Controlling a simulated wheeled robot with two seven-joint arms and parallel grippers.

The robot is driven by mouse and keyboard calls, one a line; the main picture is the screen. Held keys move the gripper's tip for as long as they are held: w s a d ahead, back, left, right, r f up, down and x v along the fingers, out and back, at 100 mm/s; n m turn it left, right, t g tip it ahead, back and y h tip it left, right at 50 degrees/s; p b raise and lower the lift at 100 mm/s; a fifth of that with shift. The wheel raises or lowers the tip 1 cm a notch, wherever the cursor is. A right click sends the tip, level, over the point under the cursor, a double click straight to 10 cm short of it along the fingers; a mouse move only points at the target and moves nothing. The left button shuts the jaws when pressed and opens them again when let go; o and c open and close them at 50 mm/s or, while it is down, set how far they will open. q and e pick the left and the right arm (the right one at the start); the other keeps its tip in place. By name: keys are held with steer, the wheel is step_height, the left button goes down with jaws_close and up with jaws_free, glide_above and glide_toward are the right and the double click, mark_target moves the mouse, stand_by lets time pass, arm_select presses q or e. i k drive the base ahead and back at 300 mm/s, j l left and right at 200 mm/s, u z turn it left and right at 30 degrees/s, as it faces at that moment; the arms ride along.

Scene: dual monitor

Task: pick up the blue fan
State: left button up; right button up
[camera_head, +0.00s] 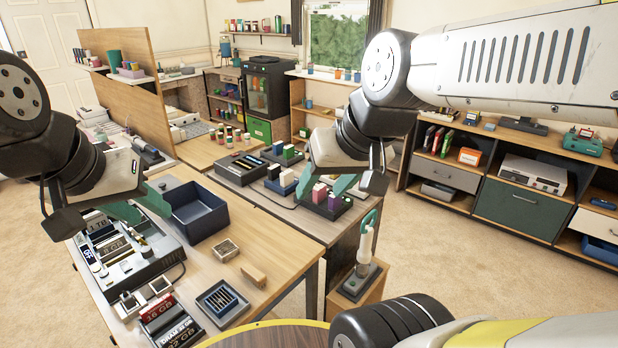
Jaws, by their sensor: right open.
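I cannot make out a clearly blue fan in the head view. A small dark blue-grey square frame with slats (222,302) lies at the desk's front edge; I cannot tell if it is a fan. My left gripper (146,208) hangs over the left desk, beside the dark blue open bin (205,222). Its two green fingers look apart, with nothing visible between them. My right gripper (322,188) is open over the right part of the desk, in front of a dark rack with pink and white pieces. Its fingers partly hide that rack.
RAM modules (168,322), a tan square part (225,250) and a wooden block (253,277) lie on the near desk. A green-handled tool (367,235) stands in a holder right of the desk. Shelves (520,180) line the right wall; carpet between is clear.

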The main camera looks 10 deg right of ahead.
mark_target(222, 300)
steer(key=k+j+z, duration=0.1)
steer(key=j+z, duration=0.25)
steer(key=k+j+z, duration=0.15)
steer(key=j+z, duration=0.2)
steer(key=j, duration=0.15)
